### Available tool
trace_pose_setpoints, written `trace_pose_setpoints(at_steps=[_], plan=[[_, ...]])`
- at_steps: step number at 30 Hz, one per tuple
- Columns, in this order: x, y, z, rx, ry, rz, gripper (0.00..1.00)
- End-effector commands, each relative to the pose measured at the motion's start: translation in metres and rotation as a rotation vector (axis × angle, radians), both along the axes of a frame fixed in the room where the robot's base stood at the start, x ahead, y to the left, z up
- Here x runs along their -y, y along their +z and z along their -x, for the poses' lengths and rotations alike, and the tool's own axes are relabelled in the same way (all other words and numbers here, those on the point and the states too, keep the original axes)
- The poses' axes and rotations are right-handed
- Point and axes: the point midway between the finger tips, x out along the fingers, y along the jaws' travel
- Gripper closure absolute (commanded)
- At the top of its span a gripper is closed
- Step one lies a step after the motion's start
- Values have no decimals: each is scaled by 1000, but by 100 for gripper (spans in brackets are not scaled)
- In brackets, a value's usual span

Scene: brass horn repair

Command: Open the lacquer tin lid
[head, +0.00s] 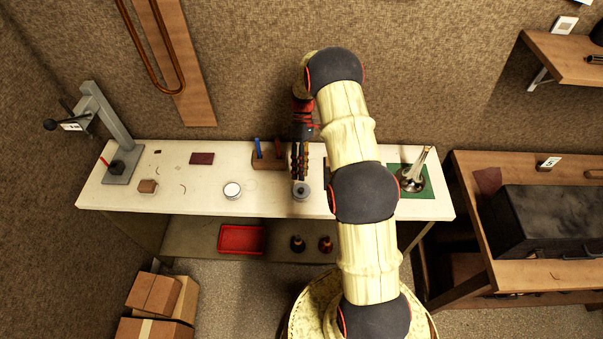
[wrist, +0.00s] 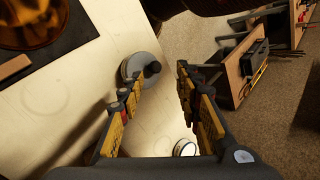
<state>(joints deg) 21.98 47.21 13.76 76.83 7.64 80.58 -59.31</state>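The lacquer tin appears to be the round grey tin (head: 301,192) near the front edge of the white workbench. In the wrist view its round grey lid (wrist: 134,66) carries a dark knob (wrist: 152,69), and the lid looks seated. My gripper (head: 299,177) hangs above and just behind the tin in the head view, fingers pointing down. In the wrist view my gripper (wrist: 157,80) is open and empty, with the knob in the gap beyond the fingertips, nearer the left finger. I see no contact with the knob.
A white-topped round container (head: 232,190) stands to the left, and a wooden tool block (head: 268,161) stands behind. A brass bell (head: 412,179) sits on a green mat (head: 400,168) to the right.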

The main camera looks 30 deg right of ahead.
Motion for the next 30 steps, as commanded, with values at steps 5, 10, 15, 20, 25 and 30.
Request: trace_pose_setpoints(at_steps=[5,10,15,20,25,30], plan=[[0,36,-1,4,1,2,66],[0,62,-1,2,1,1,66],[0,75,-1,1,1,0,66],[0,78,-1,0,0,0,66],[0,78,-1,0,0,0,66],[0,77,-1,0,0,0,66]])
